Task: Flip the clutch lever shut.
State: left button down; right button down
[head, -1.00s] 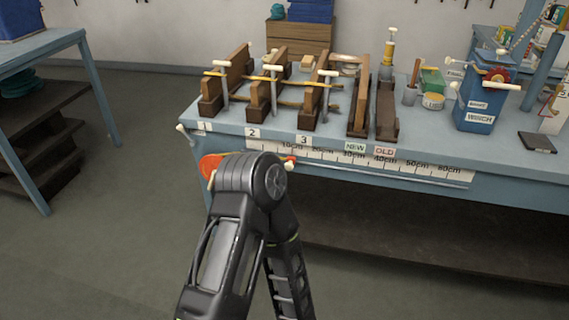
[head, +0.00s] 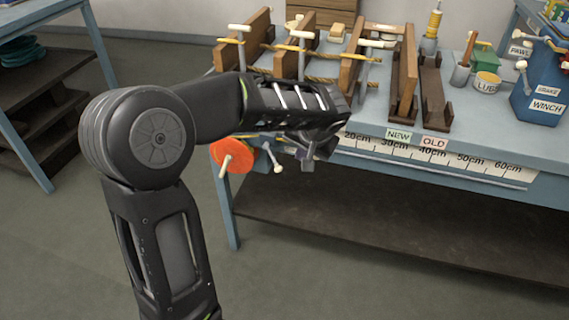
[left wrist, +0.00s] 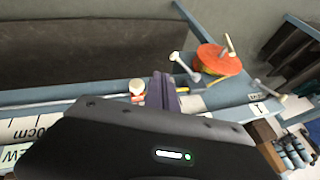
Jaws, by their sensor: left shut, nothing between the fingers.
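An orange drum (head: 233,153) with a pale crank handle hangs at the bench's front left edge. A short lever with a white knob (head: 277,168) sticks out just right of it. No clutch label is readable, so I cannot tell for sure which lever is the clutch. My left gripper (head: 308,162) is shut and empty, just right of that lever. In the left wrist view the gripper (left wrist: 162,82) points toward the bench front, with the drum (left wrist: 213,62) and a white-ended lever (left wrist: 184,66) to its right. A red-and-white knob (left wrist: 137,88) shows at its left.
The blue bench (head: 480,125) carries wooden frames (head: 350,60) with ropes, NEW and OLD troughs, and a blue winch box (head: 540,90) with PAWL and BRAKE labels. A ruler strip (head: 430,160) runs along its front. Open floor lies in front.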

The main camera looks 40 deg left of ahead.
pick_arm(q)
jog(key=shift+a+f, duration=0.1)
jog(key=shift+f, duration=0.15)
send_near(278, 171)
jog(key=w+d+f, duration=0.2)
jog(key=w+f, duration=0.1)
jog(key=a+f, duration=0.2)
jog(key=a, duration=0.1)
jog(key=shift+w+a+f, duration=0.15)
jog(key=shift+w, duration=0.05)
jog(key=f+y+b, duration=0.1)
jog(key=b, duration=0.3)
jog(key=a+f+y+b, duration=0.1)
jog(key=b, duration=0.4)
jog(key=shift+s+a+f+m+g+y, duration=0.1)
jog(key=shift+s+a+m+g+y, duration=0.2)
jog(key=shift+g, duration=0.1)
